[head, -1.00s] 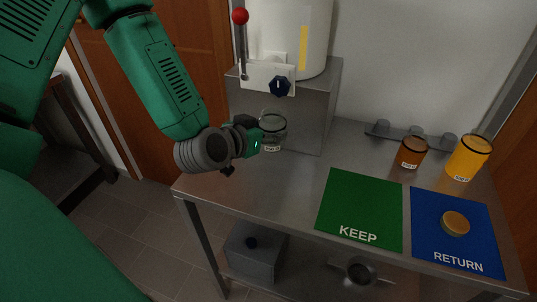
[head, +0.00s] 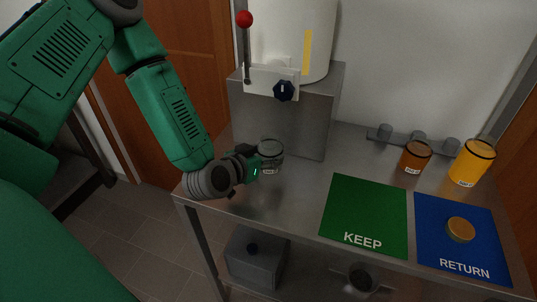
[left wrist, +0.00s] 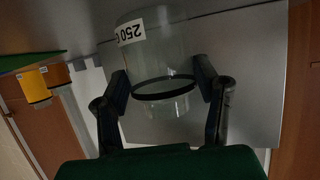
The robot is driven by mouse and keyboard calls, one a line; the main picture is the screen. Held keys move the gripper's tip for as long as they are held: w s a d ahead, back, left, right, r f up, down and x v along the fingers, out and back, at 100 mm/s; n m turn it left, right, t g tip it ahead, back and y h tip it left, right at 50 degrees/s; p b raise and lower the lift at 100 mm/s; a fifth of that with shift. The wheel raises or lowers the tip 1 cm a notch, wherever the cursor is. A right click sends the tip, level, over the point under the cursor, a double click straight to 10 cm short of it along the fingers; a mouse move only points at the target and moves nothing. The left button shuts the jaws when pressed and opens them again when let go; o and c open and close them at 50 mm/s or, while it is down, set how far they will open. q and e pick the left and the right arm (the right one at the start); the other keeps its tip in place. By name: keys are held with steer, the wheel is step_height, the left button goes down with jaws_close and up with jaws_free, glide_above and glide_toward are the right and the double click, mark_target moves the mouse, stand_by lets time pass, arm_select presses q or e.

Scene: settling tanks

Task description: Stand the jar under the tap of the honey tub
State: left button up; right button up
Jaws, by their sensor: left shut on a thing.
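The clear jar (head: 270,156) with a dark rim band stands upright between the fingers of my left gripper (head: 262,166). In the left wrist view the jar (left wrist: 158,45) shows a "250" label, with a finger on each side. The pale honey tub (head: 285,40) with a yellow stripe sits on a grey metal stand. Its tap (head: 272,83) has a white plate, a dark blue knob and a red-balled lever. The jar is lower than the tap, in front of the stand and slightly left of the knob. I cannot tell whether its base touches the table. My right gripper is out of view.
The stand (head: 300,125) rises behind the jar. On the metal table (head: 295,188) lie a green KEEP mat (head: 365,205) and a blue RETURN mat (head: 450,260) bearing a round yellowish item (head: 460,229). An amber jar (head: 414,158) and a yellow jar (head: 472,164) stand behind.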

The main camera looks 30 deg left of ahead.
mark_target(261, 155)
arm_select(q)
steer(key=o, duration=1.4)
steer(key=shift+a+f, duration=0.3)
steer(key=shift+a, duration=0.7)
steer(key=shift+d+r, duration=0.1)
steer(key=shift+d, duration=0.35)
steer(key=shift+s+d+r, duration=0.2)
steer(key=shift+d+r, duration=0.05)
steer(key=shift+d, duration=0.2)
steer(key=shift+s+d+r, duration=0.15)
steer(key=shift+d+r, duration=0.1)
steer(key=shift+d, duration=0.2)
steer(key=v, duration=0.2)
steer(key=a+v, duration=0.1)
steer(key=v, duration=0.2)
steer(key=shift+s+a, duration=0.15)
steer(key=shift+s, duration=0.1)
steer(key=shift+d+p+v, duration=0.2)
steer(key=shift+p+v, duration=1.25)
steer(key=shift+p, duration=0.05)
steer(key=shift+d+p+v, duration=0.2)
steer(key=shift+p+v, duration=1.25)
steer(key=shift+p, duration=0.05)
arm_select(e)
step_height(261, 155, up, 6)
